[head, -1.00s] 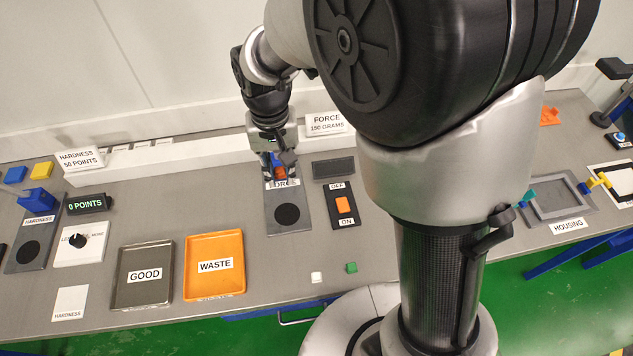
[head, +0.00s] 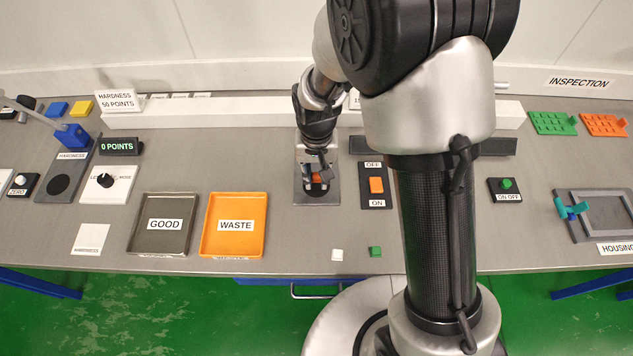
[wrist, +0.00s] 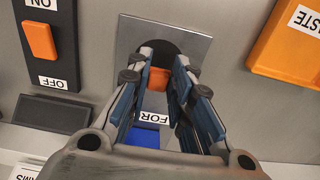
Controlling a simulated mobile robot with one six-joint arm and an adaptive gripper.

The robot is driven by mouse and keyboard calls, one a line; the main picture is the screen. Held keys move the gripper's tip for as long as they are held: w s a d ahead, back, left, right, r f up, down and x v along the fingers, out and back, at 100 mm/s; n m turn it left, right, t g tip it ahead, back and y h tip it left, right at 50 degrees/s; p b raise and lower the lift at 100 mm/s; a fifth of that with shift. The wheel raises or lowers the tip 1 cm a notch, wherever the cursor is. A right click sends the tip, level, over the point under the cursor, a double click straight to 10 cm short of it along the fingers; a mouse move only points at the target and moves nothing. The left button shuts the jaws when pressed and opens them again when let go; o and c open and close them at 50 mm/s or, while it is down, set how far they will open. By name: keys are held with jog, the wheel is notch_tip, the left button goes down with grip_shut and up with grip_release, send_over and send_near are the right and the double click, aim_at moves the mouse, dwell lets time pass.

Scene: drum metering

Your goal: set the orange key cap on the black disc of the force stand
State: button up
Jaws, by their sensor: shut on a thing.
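The orange key cap (wrist: 158,78) is between the fingertips of my gripper (wrist: 162,70) in the wrist view. It shows small in the head view (head: 317,177). My gripper (head: 318,174) is shut on it, low over the force stand's grey plate (head: 307,197). The black disc (wrist: 150,38) shows just beyond the fingertips in the wrist view, partly covered by them. I cannot tell whether the cap touches the disc. A blue part of the stand (wrist: 140,138) shows between the fingers, beside a partly hidden label (wrist: 152,117).
An orange rocker switch (head: 376,186) stands right of the stand. The orange WASTE tray (head: 207,247) and grey GOOD tray (head: 138,243) lie to the left. A white cap (head: 337,255) and a green cap (head: 375,252) lie near the front edge.

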aim_at(317, 179)
jog(key=shift+f+b, duration=0.35)
jog(key=shift+f, duration=1.25)
jog(key=shift+f, duration=0.1)
jog(key=shift+f, duration=0.15)
jog(key=o, duration=0.7)
notch_tip(317, 179, up, 13)
jog(key=p, duration=0.3)
jog(key=shift+f, duration=0.2)
